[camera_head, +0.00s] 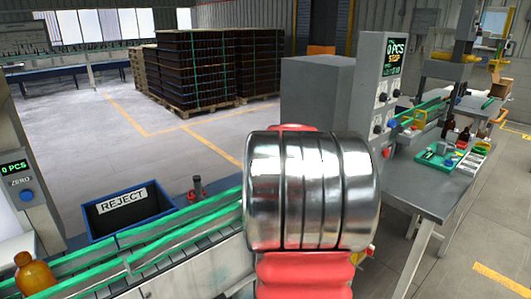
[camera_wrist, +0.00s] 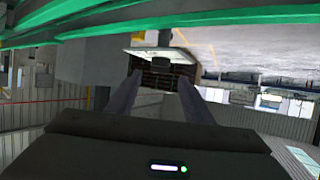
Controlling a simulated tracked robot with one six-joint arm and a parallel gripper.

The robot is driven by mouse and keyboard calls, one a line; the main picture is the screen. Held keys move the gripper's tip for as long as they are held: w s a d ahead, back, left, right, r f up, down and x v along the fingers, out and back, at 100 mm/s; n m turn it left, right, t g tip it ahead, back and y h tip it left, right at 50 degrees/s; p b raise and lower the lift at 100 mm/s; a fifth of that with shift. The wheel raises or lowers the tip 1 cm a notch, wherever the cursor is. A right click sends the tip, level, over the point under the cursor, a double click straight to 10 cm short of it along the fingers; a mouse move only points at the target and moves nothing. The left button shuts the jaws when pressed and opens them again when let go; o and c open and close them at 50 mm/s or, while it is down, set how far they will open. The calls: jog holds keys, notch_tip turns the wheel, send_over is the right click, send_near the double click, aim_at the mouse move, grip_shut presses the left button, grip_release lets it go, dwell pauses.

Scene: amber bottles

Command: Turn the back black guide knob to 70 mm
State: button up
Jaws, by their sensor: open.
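In the wrist view, my gripper (camera_wrist: 160,77) shows two dark fingers spread apart with nothing between them. Just past the fingertips is a dark knob-like piece (camera_wrist: 163,56) in front of a pale plate (camera_wrist: 137,53); I cannot tell for sure that it is the back black guide knob. In the head view, a small dark upright fitting with some red (camera_head: 197,189) stands behind the conveyor's far green rail. My shiny arm link fills the middle of the head view and hides my gripper and the conveyor behind it. No 70 mm mark is readable.
Green conveyor rails (camera_head: 170,222) run along the front left, with an amber bottle (camera_head: 35,275) at lower left. A blue REJECT bin (camera_head: 125,215) stands behind them. A grey control cabinet (camera_head: 378,100) and a table with a green tray (camera_head: 450,157) are at right.

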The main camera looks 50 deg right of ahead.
jog(key=v, duration=0.6)
jog(key=shift+s+a, duration=0.25)
jog(key=shift+r, duration=0.1)
